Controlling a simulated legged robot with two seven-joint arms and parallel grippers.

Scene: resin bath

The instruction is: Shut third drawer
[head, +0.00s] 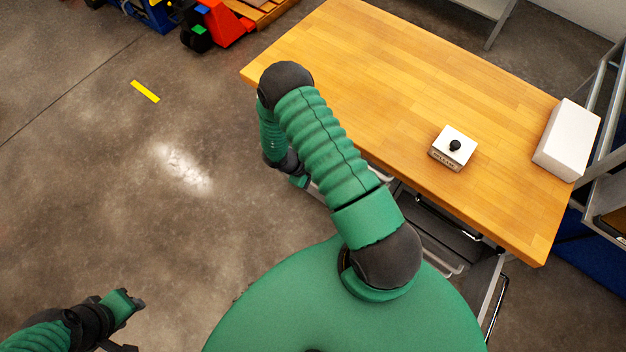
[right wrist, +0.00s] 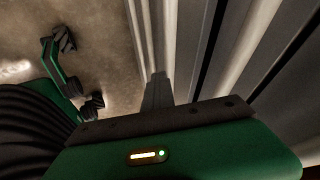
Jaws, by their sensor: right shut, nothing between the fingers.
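The drawer unit under the wooden table shows in the head view only as a dark grey piece with pale bars (head: 437,232) below the table's front edge. I cannot tell which drawer is the third or how far it stands out. My right gripper (right wrist: 157,92) is shut and empty, beside long grey metal panels (right wrist: 215,50) in the right wrist view. I cannot tell whether it touches them. In the head view my right arm hides much of this area. My left gripper (head: 130,322) is open and empty over the floor, far from the drawers. It also shows in the right wrist view (right wrist: 78,72).
The wooden table (head: 390,75) carries a small box with a black knob (head: 453,150) and a white block (head: 567,140) at the right. A red pallet jack (head: 222,25) stands at the back left. The floor left of the table is clear, with a yellow strip (head: 145,91).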

